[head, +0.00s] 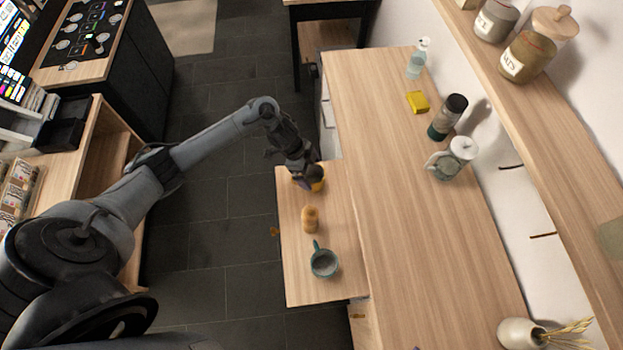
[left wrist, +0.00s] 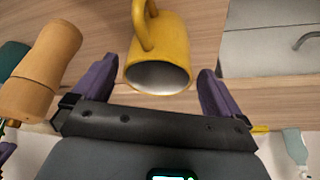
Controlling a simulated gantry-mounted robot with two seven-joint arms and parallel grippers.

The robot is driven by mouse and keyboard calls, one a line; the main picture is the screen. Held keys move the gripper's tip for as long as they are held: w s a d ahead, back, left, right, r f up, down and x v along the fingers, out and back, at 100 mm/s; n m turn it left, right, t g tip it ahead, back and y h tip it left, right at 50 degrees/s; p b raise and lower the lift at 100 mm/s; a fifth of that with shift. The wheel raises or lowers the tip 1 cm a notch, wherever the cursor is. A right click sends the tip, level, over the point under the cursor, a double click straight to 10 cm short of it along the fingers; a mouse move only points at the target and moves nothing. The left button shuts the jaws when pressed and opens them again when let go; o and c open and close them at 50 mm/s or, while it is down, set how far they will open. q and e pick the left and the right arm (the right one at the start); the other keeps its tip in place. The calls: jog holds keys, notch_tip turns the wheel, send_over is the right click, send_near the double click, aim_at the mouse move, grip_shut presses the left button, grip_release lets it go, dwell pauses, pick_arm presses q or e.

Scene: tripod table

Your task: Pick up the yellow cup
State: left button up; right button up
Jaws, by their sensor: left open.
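The yellow cup (left wrist: 165,48) shows large in the left wrist view, its handle on the side away from the gripper body and its open rim facing the camera. My left gripper (left wrist: 157,88) is open, with one purple finger on each side of the cup's rim; I cannot tell whether they touch it. In the head view the left gripper (head: 308,184) is over the far end of the small lower tabletop (head: 290,275). It hides most of the yellow cup (head: 318,184) there. My right gripper is not in view.
A wooden grinder-like object (head: 310,219) and a teal pan-like cup (head: 324,262) stand nearer on the same tabletop. The higher counter (head: 400,200) on the right holds a yellow block (head: 417,102), a dark jar (head: 448,117) and a glass pitcher (head: 452,160).

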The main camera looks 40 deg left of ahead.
aim_at(314, 176)
pick_arm(q)
jog(key=shift+x, duration=1.8)
jog(key=shift+d, duration=0.1)
jog(key=shift+c, duration=0.3)
jog(key=shift+r, duration=0.1)
jog(key=c, duration=1.1)
jog(key=shift+r+p, duration=0.55)
jog(key=shift+r, duration=4.45)
jog(key=shift+c, duration=0.3)
